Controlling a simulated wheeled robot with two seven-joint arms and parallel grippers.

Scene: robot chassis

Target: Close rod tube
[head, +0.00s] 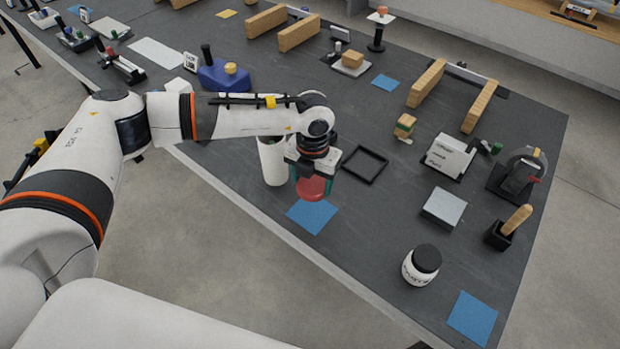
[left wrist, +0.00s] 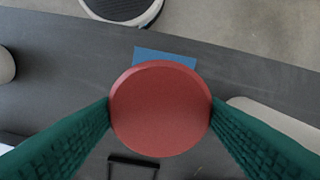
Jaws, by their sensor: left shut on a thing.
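My left gripper (head: 312,172) is shut on a round red lid (head: 311,190) and holds it above the table. In the left wrist view the lid (left wrist: 160,110) sits between the green fingers, with its flat round face toward the camera. A white upright tube (head: 271,163) stands on the table just left of the gripper, partly hidden behind my arm. A pale shape that looks like the tube (left wrist: 275,120) shows at the right in the left wrist view. The lid is beside the tube, apart from it. My right gripper is not in view.
A blue mat (head: 312,216) lies just in front of the lid, and a black square frame (head: 365,164) lies right of it. A white jar with a black lid (head: 421,265) and a grey block (head: 443,207) stand farther right. A blue base (head: 222,76) stands behind my arm.

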